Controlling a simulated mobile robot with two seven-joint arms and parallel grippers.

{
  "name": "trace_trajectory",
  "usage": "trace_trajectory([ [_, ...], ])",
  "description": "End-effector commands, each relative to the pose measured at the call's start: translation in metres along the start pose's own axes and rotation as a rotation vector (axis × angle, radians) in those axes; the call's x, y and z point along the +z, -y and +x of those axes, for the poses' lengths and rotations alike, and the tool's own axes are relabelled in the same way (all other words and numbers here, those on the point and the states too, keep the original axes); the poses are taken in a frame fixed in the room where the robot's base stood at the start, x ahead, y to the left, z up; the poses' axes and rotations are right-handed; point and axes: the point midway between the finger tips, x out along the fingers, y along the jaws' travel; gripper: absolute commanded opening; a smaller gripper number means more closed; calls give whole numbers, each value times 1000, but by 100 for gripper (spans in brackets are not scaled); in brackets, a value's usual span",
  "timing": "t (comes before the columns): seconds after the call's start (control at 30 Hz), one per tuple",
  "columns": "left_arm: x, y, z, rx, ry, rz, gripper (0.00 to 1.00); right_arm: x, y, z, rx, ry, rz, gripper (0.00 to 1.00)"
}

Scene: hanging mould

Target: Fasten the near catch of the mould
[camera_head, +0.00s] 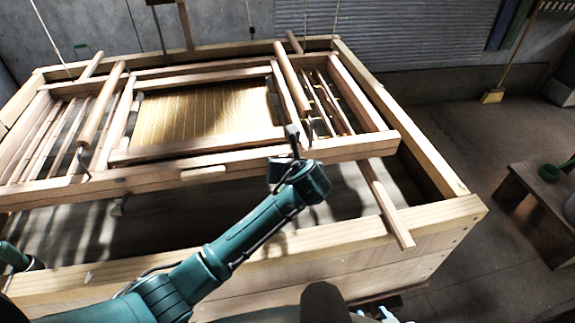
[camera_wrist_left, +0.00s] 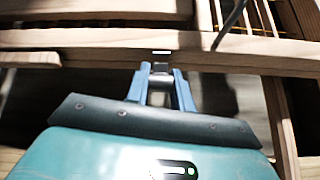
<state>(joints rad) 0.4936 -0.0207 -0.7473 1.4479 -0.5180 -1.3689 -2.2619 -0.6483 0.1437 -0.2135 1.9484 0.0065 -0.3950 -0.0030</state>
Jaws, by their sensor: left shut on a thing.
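The mould (camera_head: 205,108) is a wooden frame with a gold-coloured mesh, hanging over a large wooden vat. Its near rail (camera_head: 165,178) carries a short wooden block, and this rail crosses the left wrist view (camera_wrist_left: 110,40). My left arm reaches over the vat to this rail, right of the block. In the left wrist view my left gripper (camera_wrist_left: 161,82) is shut on a small grey part at the rail, apparently the near catch (camera_wrist_left: 162,66). The fingers hide most of it, so its position cannot be told. My right gripper (camera_head: 386,315) shows only in part at the bottom edge.
The vat's near edge (camera_head: 350,236) lies under my left arm. A loose wooden bar (camera_head: 388,208) slants across it on the right. Thin cords hang from above. A low bench (camera_head: 535,205) with a green bowl (camera_head: 548,172) stands at the right. The floor between is clear.

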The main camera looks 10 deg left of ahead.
Motion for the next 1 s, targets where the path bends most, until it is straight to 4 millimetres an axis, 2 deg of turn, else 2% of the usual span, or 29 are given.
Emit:
trace_trajectory([
  [0.2,0,-1,1,2,0,0,0,0,0,0,0,0,0,36],
  [0.23,0,-1,1,2,0,0,26,0,0,0,0,0,0,36],
  [0.47,0,0,0,2,0,0,43,0,0,0,0,0,0,36],
  [0.77,0,0,-4,1,1,0,43,0,0,0,0,0,0,36],
  [0.87,0,0,-14,-1,3,0,43,1,0,1,1,-1,1,36],
  [1.0,0,1,-43,-2,4,-2,43,0,0,1,1,-3,1,36],
])
